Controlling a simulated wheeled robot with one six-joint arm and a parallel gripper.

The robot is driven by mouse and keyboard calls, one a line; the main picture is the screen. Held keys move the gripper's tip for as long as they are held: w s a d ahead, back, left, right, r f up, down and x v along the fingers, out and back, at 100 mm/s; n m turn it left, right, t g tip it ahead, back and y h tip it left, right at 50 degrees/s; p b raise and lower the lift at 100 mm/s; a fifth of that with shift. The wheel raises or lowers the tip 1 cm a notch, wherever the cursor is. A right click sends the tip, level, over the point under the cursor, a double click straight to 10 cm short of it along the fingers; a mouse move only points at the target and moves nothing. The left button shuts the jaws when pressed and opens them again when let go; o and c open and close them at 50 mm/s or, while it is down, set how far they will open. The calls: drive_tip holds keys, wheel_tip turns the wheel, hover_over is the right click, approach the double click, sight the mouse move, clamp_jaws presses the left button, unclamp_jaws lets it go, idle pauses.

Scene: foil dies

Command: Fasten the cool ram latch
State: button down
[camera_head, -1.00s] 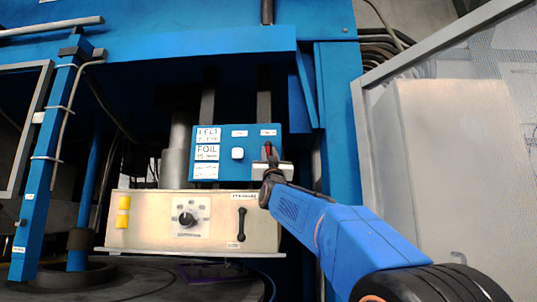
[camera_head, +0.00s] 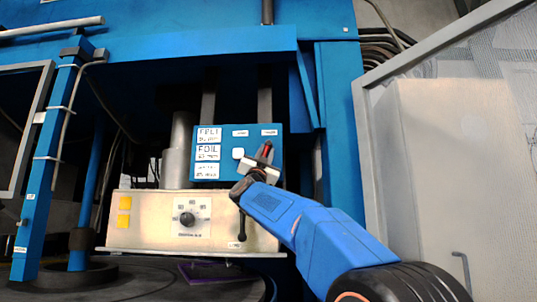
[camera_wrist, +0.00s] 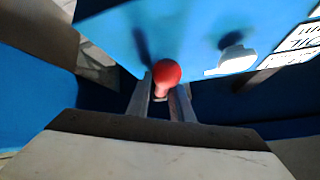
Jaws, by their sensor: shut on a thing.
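A red-knobbed lever (camera_head: 266,149) sits at the right side of a blue panel (camera_head: 225,172), leaning with its top to the right. In the wrist view its round red knob (camera_wrist: 166,73) shows between the two finger tips. My gripper (camera_head: 261,163) is shut on the lever, reaching in from the lower right; it also shows in the wrist view (camera_wrist: 163,98). The lever's lower part and pivot are hidden by the fingers. The small labels are too blurred to tell which lever is the cool ram latch.
A grey frame (camera_head: 366,150) and pale cabinet (camera_head: 440,180) stand to the right.

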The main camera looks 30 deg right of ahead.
sight(260, 146)
drive_tip(key=m+g+h, duration=0.1)
drive_tip(key=m+g, duration=0.2)
drive_tip(key=a+r+m+g+h, duration=0.1)
drive_tip(key=m+g, duration=0.2)
drive_tip(key=m, duration=0.1)
drive_tip(key=w+m+g+h, duration=0.1)
drive_tip(key=m+g, duration=0.2)
drive_tip(key=m, duration=0.1)
drive_tip(key=shift+a+r+h, duration=0.15)
drive_tip(key=shift+a+h, duration=0.15)
drive_tip(key=shift+w+a+r+m+g, duration=0.1)
drive_tip(key=shift+r+m+g, duration=0.15)
drive_tip(key=shift+m+g, duration=0.9)
drive_tip(key=shift+a+r+m+g, duration=0.1)
drive_tip(key=shift+r+m+g, duration=0.1)
drive_tip(key=shift+m+g, duration=0.9)
drive_tip(key=shift+m+y, duration=0.35)
drive_tip(key=shift+y, duration=0.05)
drive_tip(key=shift+r+m, duration=0.15)
drive_tip(key=shift+m, duration=0.15)
drive_tip(key=c, duration=1.7)
unclamp_jaws()
